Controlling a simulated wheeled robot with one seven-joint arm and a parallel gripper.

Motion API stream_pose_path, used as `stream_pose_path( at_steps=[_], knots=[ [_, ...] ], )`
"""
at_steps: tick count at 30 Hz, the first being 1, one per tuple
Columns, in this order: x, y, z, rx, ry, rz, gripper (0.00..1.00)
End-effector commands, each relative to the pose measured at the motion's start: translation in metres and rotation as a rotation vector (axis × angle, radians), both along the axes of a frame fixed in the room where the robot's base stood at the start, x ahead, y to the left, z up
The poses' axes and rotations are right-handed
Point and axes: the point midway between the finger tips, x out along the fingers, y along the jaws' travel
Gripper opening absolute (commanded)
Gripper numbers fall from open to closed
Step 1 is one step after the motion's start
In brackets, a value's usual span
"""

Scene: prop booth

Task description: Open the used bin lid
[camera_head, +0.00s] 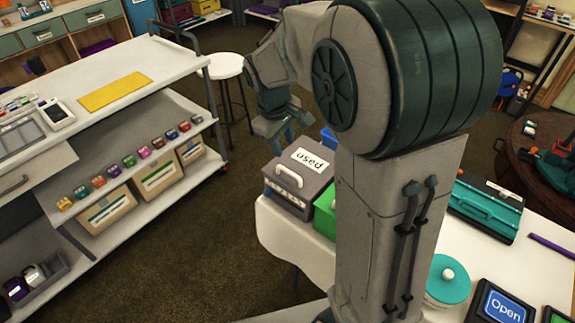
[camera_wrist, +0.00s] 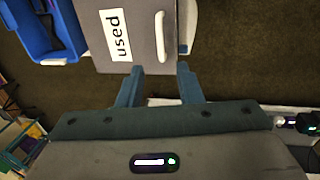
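The used bin (camera_head: 300,182) is a grey box with a flat lid, standing at the near left corner of the white table. Its lid (camera_head: 310,161) is down and carries a white "used" label and a white handle (camera_head: 289,175). In the wrist view the lid (camera_wrist: 137,32) fills the top middle, with the handle (camera_wrist: 160,36) at its right side. My gripper (camera_wrist: 160,80) is open, its two blue-grey fingers apart with nothing seen between them.
A green box (camera_head: 325,212) stands close beside the bin, partly hidden by my arm. A blue bin (camera_wrist: 45,30) lies left of the lid in the wrist view. A white shelf cart (camera_head: 120,70) and a round stool (camera_head: 222,66) are left, across open floor (camera_head: 195,225).

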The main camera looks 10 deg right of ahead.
Motion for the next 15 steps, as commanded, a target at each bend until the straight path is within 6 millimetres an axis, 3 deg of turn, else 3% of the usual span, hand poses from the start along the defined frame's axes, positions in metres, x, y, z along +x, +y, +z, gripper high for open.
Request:
stream_pose_path(
  at_steps=[9,15],
  knots=[
    [0.007,-0.011,-0.068,0.000,0.005,-0.003,0.32],
    [0.011,-0.016,-0.097,0.000,0.002,-0.001,0.32]
  ],
)
